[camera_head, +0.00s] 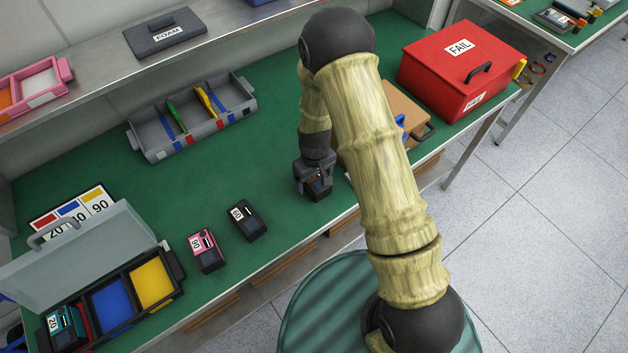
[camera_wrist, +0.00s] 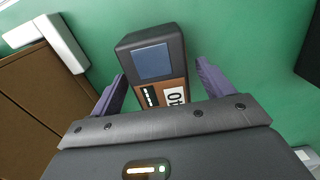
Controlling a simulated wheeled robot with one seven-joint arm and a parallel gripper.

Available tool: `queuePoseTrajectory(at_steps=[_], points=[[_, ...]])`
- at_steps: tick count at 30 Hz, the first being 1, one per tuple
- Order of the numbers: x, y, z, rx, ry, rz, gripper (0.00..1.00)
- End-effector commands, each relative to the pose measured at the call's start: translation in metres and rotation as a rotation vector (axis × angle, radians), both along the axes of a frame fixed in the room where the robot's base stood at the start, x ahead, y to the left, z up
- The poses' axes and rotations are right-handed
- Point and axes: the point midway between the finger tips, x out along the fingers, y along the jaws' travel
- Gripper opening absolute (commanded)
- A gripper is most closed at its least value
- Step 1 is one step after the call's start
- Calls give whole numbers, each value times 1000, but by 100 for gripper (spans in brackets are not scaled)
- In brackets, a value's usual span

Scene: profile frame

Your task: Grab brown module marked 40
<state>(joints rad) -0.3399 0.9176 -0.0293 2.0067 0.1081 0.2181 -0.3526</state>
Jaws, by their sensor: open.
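The brown module (camera_wrist: 154,58) is a dark-cased block with a grey-blue screen and a brown face. Its white label is partly hidden by my gripper and appears to read 40. It rests on the green bench. My gripper (camera_wrist: 160,78) is open, with one finger on each side of the module; I cannot tell whether they touch it. In the head view my gripper (camera_head: 314,178) is low over the bench, and the dark module (camera_head: 320,191) shows partly beneath it.
A black module (camera_head: 246,221) and a pink module (camera_head: 207,252) stand to the left. A lidded tray (camera_head: 127,318) with coloured compartments holds a teal module (camera_head: 66,328). A divided grey bin (camera_head: 150,151) is behind. A tan case (camera_head: 405,108) and red FAIL box (camera_head: 458,72) are to the right.

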Motion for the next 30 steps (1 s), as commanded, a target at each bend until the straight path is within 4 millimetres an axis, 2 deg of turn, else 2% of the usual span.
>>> queuePoseTrajectory(at_steps=[11,19,30], points=[[0,0,0,-1,1,0,80],[0,0,0,-1,1,0,27],[0,0,6,1,-1,0,26]])
